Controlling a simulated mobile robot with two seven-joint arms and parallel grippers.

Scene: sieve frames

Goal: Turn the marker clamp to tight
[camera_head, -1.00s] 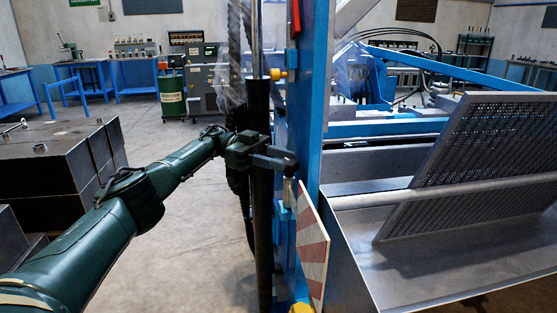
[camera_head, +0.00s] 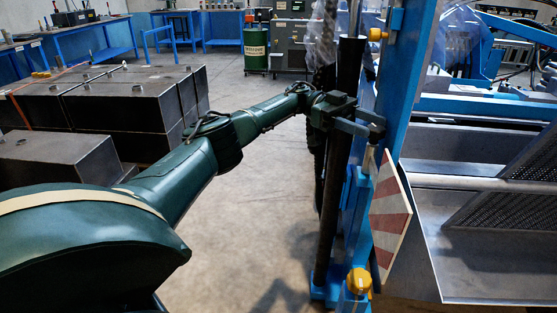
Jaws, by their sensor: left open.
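The red-and-white striped marker board (camera_head: 391,215) hangs tilted at the side of the blue post (camera_head: 400,85). A yellow knob (camera_head: 358,282) sits low on the blue frame, below the board; another yellow knob (camera_head: 377,34) sits higher on the post. I cannot tell for sure which part is the marker clamp. My left gripper (camera_head: 372,127) is open at the post, just above a small pale metal rod (camera_head: 369,158) over a blue bracket. I cannot tell whether its fingers touch the rod. My right gripper is not in view.
A dark upright pole (camera_head: 336,190) stands close to my left gripper. Dark metal blocks (camera_head: 135,92) fill the left side. A perforated metal screen (camera_head: 510,210) and a sheet-metal tray lie right of the post. The floor between blocks and pole is clear.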

